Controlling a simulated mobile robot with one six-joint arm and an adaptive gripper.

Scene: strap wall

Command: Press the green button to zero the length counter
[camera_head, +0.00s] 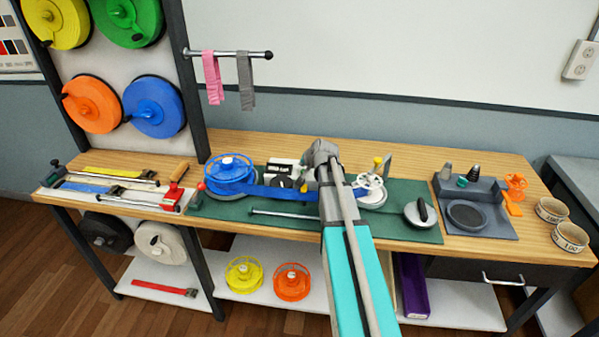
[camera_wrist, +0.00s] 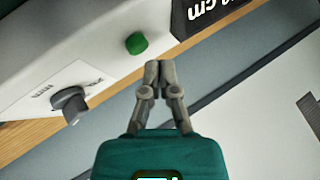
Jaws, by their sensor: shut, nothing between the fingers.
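The green button (camera_wrist: 136,43) is a small round cap on the face of a white counter box in the wrist view. The box (camera_wrist: 40,45) shows tilted at the upper left, with a dark knob below the button. My gripper (camera_wrist: 158,68) is shut and empty, its fingertips just below and right of the button in the picture. A gap shows between tips and button; the depth is hard to judge.
A black display (camera_wrist: 205,14) reading "cm" sits beside the button. A blue strap reel (camera_head: 230,176) stands left of the box, and a white spoked wheel (camera_head: 369,187) stands right of my arm. A round weight with a dark handle (camera_head: 420,211) is at the mat's right end.

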